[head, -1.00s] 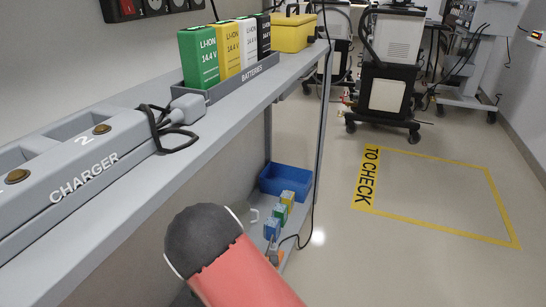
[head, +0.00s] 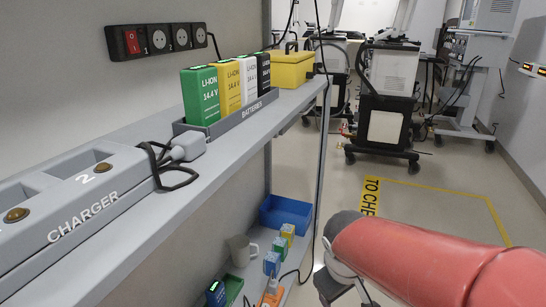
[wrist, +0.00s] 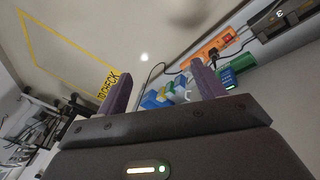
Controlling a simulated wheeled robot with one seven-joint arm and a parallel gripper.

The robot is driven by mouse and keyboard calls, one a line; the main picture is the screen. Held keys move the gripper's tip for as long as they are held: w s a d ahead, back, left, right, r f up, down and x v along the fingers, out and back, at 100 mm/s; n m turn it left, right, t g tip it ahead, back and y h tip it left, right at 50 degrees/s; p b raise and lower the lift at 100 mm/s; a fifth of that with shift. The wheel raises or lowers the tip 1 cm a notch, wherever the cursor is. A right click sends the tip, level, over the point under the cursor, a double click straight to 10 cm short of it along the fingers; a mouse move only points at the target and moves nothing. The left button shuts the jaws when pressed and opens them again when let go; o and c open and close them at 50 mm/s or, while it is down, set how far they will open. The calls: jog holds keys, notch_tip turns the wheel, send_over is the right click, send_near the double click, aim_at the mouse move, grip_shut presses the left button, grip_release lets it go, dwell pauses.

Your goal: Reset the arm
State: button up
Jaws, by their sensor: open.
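My gripper (wrist: 160,98) shows in the wrist view with its two purple-grey fingers spread apart and nothing between them. It is open and empty. In the head view my red arm reaches in from the lower right, in front of the shelf and over the floor; the gripper itself is not clearly seen there. The wrist view looks past the fingers at the floor, the yellow TO CHECK marking (wrist: 107,84) and the lower shelf items.
A grey shelf carries the charger (head: 75,205), a battery tray (head: 240,118) with several batteries, and a yellow box (head: 292,68). The lower shelf holds a blue bin (head: 286,214), a mug (head: 240,250) and small coloured blocks. Ventilators (head: 388,105) stand behind. Marked floor (head: 430,205) is clear.

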jog(key=s+d+r+m+t+y+p, duration=0.1)
jog(key=s+r+m+t+p, duration=0.1)
jog(key=s+r+m, duration=0.3)
jog(key=s+r+p, duration=0.1)
jog(key=s+r, duration=0.3)
jog(key=s, duration=0.1)
jog(key=shift+d+m+y, duration=0.15)
jog(key=shift+m+y, duration=0.15)
jog(key=shift+m, duration=0.1)
